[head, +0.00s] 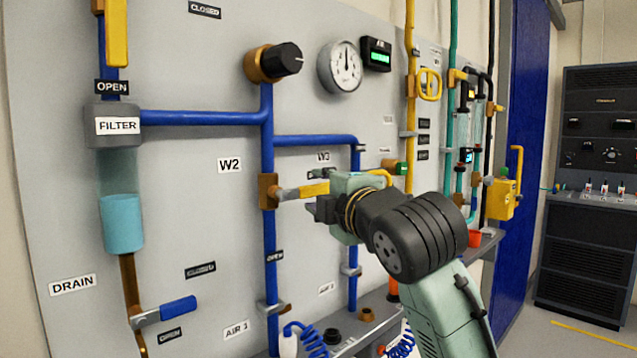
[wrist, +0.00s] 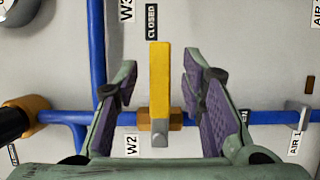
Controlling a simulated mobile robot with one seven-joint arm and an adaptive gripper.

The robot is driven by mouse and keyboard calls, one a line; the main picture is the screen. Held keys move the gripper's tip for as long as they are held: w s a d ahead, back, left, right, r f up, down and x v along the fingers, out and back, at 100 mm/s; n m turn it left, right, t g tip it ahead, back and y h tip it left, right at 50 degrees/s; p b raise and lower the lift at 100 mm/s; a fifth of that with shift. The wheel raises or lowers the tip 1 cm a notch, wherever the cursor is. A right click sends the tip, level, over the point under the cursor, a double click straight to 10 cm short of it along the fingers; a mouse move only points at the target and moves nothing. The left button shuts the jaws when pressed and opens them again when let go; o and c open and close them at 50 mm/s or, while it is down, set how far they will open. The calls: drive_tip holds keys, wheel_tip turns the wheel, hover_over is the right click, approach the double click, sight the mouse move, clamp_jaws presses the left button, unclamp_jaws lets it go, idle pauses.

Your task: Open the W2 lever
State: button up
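The W2 lever (head: 312,190) is a yellow handle on a brass valve (head: 268,191) in the blue vertical pipe, right of the W2 label (head: 229,165). It points right, across the pipe. In the wrist view, the yellow lever (wrist: 160,75) lies across the pipe, its tip near a CLOSED label (wrist: 152,22). An OPEN label (head: 275,257) is lower on the pipe. My gripper (head: 318,205) is at the lever's outer end. In the wrist view, my gripper (wrist: 159,85) is open, fingers either side of the lever, with visible gaps on both sides.
A black knob (head: 280,62) and a gauge (head: 340,67) are above. A blue drain lever (head: 178,309) is at lower left. The W3 pipe (head: 355,240) runs close behind my gripper. Bare panel lies left of the W2 pipe.

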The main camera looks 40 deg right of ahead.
drive_tip(key=shift+x, duration=1)
clamp_jaws()
